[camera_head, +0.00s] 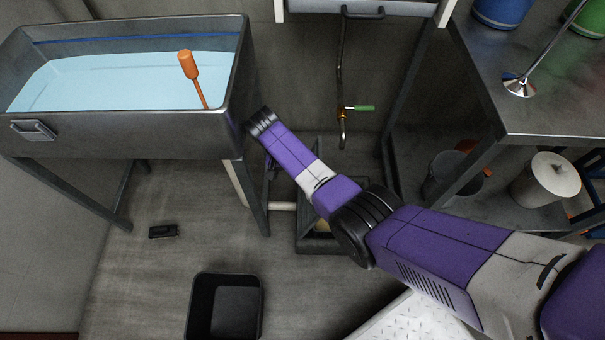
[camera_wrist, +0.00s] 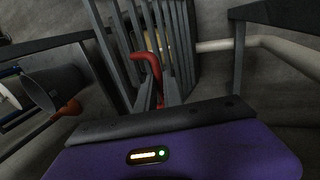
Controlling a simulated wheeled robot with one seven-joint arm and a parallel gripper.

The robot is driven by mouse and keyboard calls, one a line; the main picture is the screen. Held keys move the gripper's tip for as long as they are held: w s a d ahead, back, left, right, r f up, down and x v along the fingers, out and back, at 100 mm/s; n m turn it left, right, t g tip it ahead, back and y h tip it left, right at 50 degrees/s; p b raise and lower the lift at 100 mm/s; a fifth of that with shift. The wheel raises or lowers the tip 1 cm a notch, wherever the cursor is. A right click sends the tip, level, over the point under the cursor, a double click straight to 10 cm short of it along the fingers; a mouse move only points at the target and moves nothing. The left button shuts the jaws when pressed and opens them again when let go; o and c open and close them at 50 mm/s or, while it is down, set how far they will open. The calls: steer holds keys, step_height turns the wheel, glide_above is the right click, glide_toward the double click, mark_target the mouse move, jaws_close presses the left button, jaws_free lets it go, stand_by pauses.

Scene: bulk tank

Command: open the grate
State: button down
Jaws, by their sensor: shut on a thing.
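The grate (camera_wrist: 122,60), a set of dark grey parallel bars, fills the upper middle of the wrist view, its bars running away from me. A red bent handle (camera_wrist: 153,66) stands out in front of the bars. My gripper (camera_wrist: 158,98) is shut on the red handle, its grey fingers on both sides of it. In the head view my arm hides most of the gripper and the grate. A dark square frame (camera_head: 313,246) on the floor shows partly below my forearm. I cannot tell the grate's exact tilt.
A steel tank of blue liquid (camera_head: 180,133) with an orange-handled tool (camera_head: 188,66) stands left of my arm. A pipe with a green-handled valve (camera_head: 362,108) hangs behind. A metal table (camera_head: 555,128) is right. A black bin (camera_head: 224,306) and small black object (camera_head: 163,231) occupy the floor.

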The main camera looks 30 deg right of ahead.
steer(key=shift+s+a+f, duration=0.1)
steer(key=shift+s+f, duration=0.2)
steer(key=shift+s, duration=0.05)
steer(key=c, duration=1.5)
jaws_free()
steer(key=shift+w+r, duration=0.1)
steer(key=shift+w, duration=0.05)
steer(key=shift+r, duration=0.15)
step_height(320, 180, up, 20)
steer(key=p, duration=0.7)
steer(key=shift+p, duration=0.3)
